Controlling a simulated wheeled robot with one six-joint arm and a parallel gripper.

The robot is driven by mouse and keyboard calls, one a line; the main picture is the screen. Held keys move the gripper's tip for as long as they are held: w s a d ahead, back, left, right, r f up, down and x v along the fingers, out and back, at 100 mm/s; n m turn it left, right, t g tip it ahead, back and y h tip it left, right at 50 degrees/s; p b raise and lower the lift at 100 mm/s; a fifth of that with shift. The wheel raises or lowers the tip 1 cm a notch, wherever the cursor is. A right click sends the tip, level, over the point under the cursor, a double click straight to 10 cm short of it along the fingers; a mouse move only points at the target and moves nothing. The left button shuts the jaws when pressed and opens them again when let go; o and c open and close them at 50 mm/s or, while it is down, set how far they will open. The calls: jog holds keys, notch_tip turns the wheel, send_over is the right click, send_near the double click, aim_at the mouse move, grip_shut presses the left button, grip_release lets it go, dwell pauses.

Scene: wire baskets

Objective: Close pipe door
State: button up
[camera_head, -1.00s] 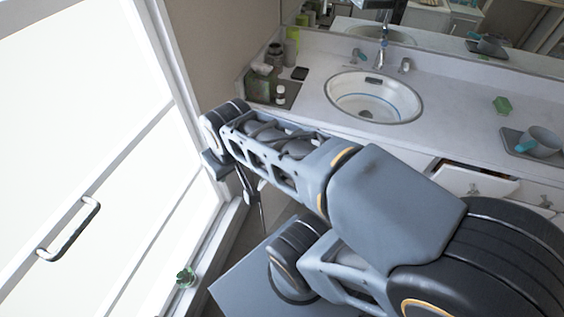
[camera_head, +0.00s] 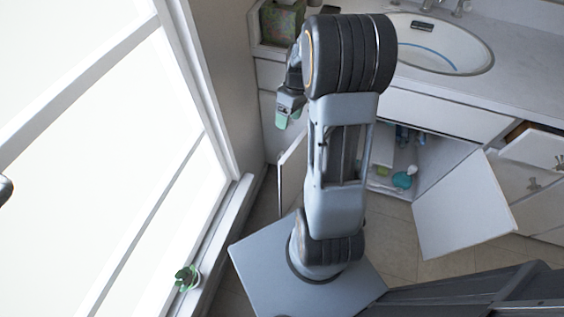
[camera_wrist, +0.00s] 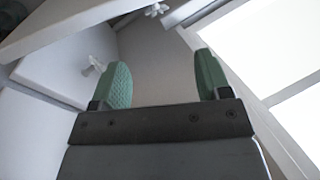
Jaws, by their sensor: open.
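The cabinet under the sink (camera_head: 410,183) is open in the head view, with bottles and a teal item visible inside. Its right white door (camera_head: 463,208) is swung wide out over the floor. A left white door (camera_head: 291,172) stands open, partly hidden behind my arm. My gripper (camera_head: 284,116) hangs near the counter's left end, above the left door, with its tips small in this view. In the wrist view, my gripper (camera_wrist: 163,80) has its two green fingers spread and nothing between them. A white panel with a knob (camera_wrist: 50,62) is beyond the left finger.
The sink (camera_head: 440,45) is set in the counter, and a partly open drawer (camera_head: 535,150) is at the right. A bright glazed door or window (camera_head: 100,150) fills the left. A small green plant (camera_head: 187,278) sits on its sill. Tiled floor shows between the doors.

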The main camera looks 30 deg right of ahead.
aim_at(283, 151)
jog(key=b+x, duration=0.1)
jog(key=x, duration=0.4)
jog(key=b+x, duration=0.2)
jog(key=x, duration=0.3)
jog(key=b+x, duration=0.1)
jog(key=x, duration=0.4)
jog(key=shift+d+f, duration=0.25)
jog(key=shift+f, duration=0.05)
